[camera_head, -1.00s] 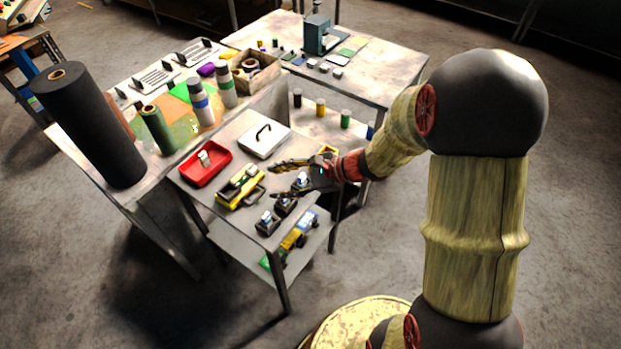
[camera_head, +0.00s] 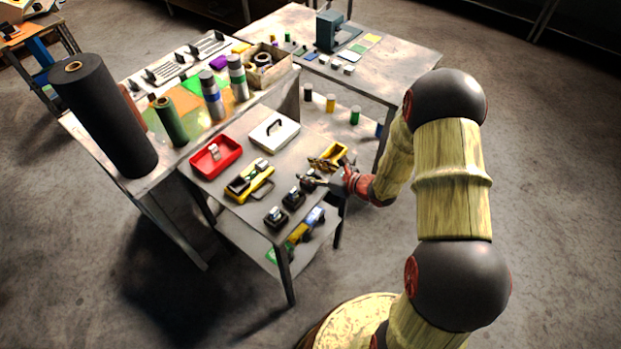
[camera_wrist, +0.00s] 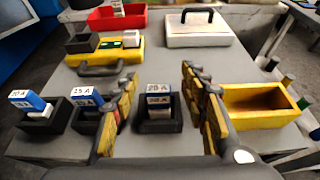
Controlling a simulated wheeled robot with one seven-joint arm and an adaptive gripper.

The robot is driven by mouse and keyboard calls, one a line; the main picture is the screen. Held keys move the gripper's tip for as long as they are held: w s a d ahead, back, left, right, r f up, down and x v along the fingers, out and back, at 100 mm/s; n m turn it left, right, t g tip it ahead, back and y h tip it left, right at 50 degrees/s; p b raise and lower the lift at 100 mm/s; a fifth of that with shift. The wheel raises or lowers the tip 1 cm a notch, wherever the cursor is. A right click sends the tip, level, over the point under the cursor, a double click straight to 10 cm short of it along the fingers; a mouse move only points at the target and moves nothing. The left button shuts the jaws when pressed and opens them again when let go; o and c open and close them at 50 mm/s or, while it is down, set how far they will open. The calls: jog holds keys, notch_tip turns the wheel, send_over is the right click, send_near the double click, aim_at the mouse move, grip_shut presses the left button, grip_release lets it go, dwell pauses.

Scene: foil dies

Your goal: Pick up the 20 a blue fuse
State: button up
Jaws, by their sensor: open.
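Three black holders with upright labelled fuses stand in a row on the grey table. In the wrist view, the left fuse (camera_wrist: 27,99) is bright blue and white; its label is too small to read surely. The middle fuse (camera_wrist: 85,97) has a label like 25 A. The right fuse (camera_wrist: 158,97) is white and blue, with a label like 20 A, and sits in its holder (camera_wrist: 158,122). My gripper (camera_wrist: 160,75) is open, its fingers appearing either side of the right fuse without visible contact. In the head view, my gripper (camera_head: 315,170) is by the table's right end.
A yellow bin (camera_wrist: 258,119) stands close to the right finger. A yellow tray with a handle (camera_wrist: 106,58), a red tray (camera_wrist: 133,18) and a white case with a handle (camera_wrist: 198,35) lie behind. Bare grey tabletop lies between them.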

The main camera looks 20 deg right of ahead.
jog(key=shift+b+x, duration=0.3)
jog(key=shift+x, duration=1.7)
jog(key=shift+s+a, duration=0.1)
jog(key=shift+c, duration=0.8)
grip_shut()
